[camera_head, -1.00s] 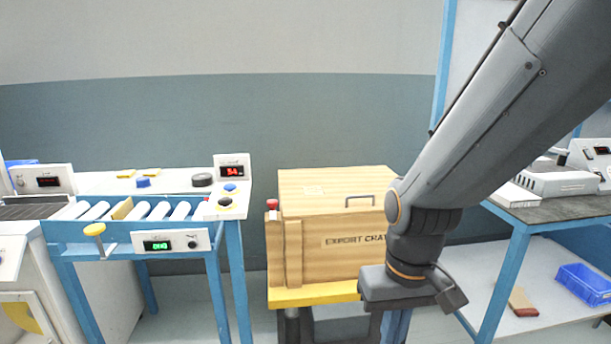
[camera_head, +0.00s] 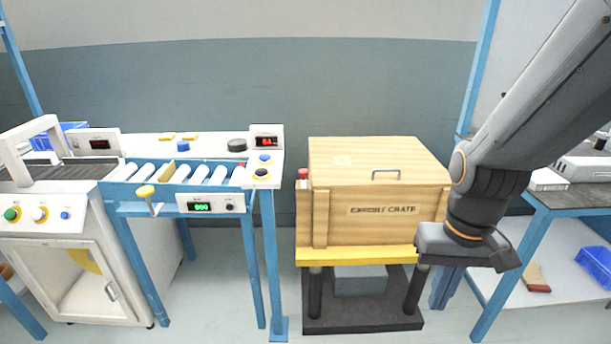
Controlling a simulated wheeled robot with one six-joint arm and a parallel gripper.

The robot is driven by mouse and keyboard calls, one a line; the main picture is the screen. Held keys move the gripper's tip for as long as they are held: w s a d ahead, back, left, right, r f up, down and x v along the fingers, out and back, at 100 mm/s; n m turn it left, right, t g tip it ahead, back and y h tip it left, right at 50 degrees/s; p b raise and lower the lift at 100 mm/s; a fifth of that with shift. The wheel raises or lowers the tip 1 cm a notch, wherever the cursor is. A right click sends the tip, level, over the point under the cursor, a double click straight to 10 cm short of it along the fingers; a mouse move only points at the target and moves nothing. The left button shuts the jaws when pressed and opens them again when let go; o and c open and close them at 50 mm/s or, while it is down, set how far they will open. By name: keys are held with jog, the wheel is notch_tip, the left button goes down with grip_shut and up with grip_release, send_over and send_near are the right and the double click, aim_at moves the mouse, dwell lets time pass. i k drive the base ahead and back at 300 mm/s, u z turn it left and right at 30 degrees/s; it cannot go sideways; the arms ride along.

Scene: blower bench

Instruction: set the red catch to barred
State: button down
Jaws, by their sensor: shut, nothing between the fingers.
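A small red part (camera_head: 303,174), seemingly the red catch, sits at the upper left front corner of the wooden crate (camera_head: 345,228) marked as an export crate. It is too small here to tell its setting. My gripper (camera_head: 440,304) hangs fingers-down in front of the crate's right end, well to the right of the red part and apart from it. The blue fingers look shut, with nothing seen between them. The gripper body hides the crate's lower right corner.
The crate stands on a yellow-topped stand (camera_head: 350,257). A roller conveyor (camera_head: 205,175) with a green display is to the left. A workbench (camera_head: 560,198) with a lower shelf and a blue bin (camera_head: 597,266) is at right. Space before the crate's left half is clear.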

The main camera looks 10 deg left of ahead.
aim_at(303, 173)
jog(key=u, duration=0.5)
jog(key=i, duration=1.05)
jog(key=z, duration=0.2)
